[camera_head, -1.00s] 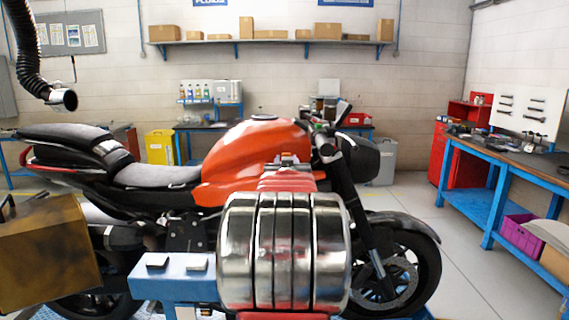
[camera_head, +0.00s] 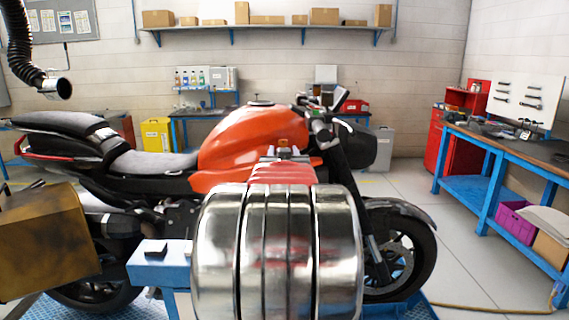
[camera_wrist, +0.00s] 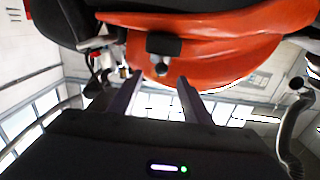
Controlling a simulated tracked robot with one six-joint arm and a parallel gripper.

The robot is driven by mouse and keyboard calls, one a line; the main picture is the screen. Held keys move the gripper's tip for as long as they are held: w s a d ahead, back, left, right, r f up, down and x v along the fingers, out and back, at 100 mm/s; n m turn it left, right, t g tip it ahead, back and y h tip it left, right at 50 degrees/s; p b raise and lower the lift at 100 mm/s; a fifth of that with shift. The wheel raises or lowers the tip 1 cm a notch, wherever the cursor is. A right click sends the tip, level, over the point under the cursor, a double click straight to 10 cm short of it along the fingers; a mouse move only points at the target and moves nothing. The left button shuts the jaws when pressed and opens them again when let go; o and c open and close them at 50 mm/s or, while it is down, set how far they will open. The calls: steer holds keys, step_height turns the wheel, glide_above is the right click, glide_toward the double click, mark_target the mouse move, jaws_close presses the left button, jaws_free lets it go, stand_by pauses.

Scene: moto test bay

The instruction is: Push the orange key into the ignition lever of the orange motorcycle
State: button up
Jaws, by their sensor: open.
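The orange motorcycle (camera_head: 250,140) stands across the middle of the head view, front wheel to the right. My silver and red arm hides part of its middle. My gripper (camera_head: 288,152) shows only as a small grey end in front of the tank. In the wrist view, my gripper (camera_wrist: 160,82) has two dark fingers apart, pointing at the motorcycle's orange bodywork (camera_wrist: 215,50). A small dark block with a rounded knob (camera_wrist: 161,70) appears between and beyond the fingertips; I cannot tell whether it is the ignition lever. I cannot make out the orange key in either view.
A blue stand (camera_head: 158,268) is at the front left, beside a brown box-like object (camera_head: 45,240). A blue workbench (camera_head: 500,160) with tools stands on the right. A black hose (camera_head: 22,50) hangs at upper left.

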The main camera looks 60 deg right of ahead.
steer(key=v, duration=0.9)
stand_by(0.6)
steer(key=w+a+f+n+t+y, duration=0.1)
steer(key=w+a+f+n+y, duration=0.3)
steer(key=a, duration=0.6)
steer(key=w+a+f+y, duration=0.2)
steer(key=w+a, duration=0.5)
steer(key=a, duration=0.3)
steer(key=w+a+f+n+t+y, duration=0.1)
steer(key=w+a+f+n+y, duration=0.3)
steer(key=a, duration=0.6)
steer(key=s+a+f+n+g+y, duration=0.1)
steer(key=s+a+f+y, duration=0.1)
steer(key=a, duration=0.7)
steer(key=s+a+f+n+g+y, duration=0.2)
steer(key=s+a+f, duration=0.2)
steer(key=s+a, duration=0.3)
steer(key=s+a+f+n+g+y, duration=0.1)
steer(key=s+a+f+y, duration=0.1)
steer(key=a, duration=0.8)
steer(key=shift+s+a+f+n+g, duration=0.3)
steer(key=shift+s+f, duration=0.5)
steer(key=shift+s, duration=0.4)
